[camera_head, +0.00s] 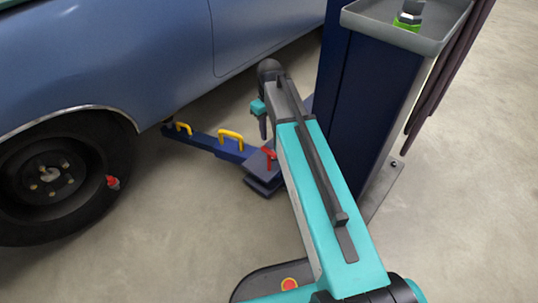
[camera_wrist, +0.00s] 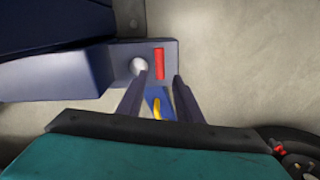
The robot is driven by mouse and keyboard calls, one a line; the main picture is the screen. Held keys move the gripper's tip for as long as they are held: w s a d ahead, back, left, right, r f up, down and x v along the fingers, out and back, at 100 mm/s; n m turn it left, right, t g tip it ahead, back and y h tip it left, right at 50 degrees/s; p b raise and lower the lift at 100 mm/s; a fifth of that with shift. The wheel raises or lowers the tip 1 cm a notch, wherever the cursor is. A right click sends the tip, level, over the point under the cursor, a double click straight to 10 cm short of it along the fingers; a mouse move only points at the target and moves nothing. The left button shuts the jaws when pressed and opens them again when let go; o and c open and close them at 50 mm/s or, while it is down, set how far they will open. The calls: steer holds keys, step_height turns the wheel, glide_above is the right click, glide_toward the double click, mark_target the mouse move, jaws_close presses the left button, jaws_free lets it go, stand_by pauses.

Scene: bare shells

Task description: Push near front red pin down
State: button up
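The red pin (camera_head: 269,157) stands on the dark block at the near end of the blue lift arm (camera_head: 206,141), at the foot of the dark blue post. In the wrist view the red pin (camera_wrist: 159,63) shows as an upright red bar beside a pale round part (camera_wrist: 138,66). My gripper (camera_head: 263,128) points down above the lift arm, partly hidden by my teal arm. In the wrist view my gripper (camera_wrist: 161,77) has its two fingers apart with nothing between them. The red pin appears just beyond the fingertips; I cannot tell the exact gap.
Yellow handles (camera_head: 231,137) sit farther along the lift arm. The blue car (camera_head: 150,60) and its wheel (camera_head: 48,175) are at left. The dark blue post (camera_head: 365,95), topped by a grey tray (camera_head: 440,42), stands close right of my arm. Floor at front left is clear.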

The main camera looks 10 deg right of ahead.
mark_target(269, 151)
step_height(269, 151, down, 14)
steer(key=b, duration=0.6)
steer(key=shift+r, duration=0.15)
jaws_close()
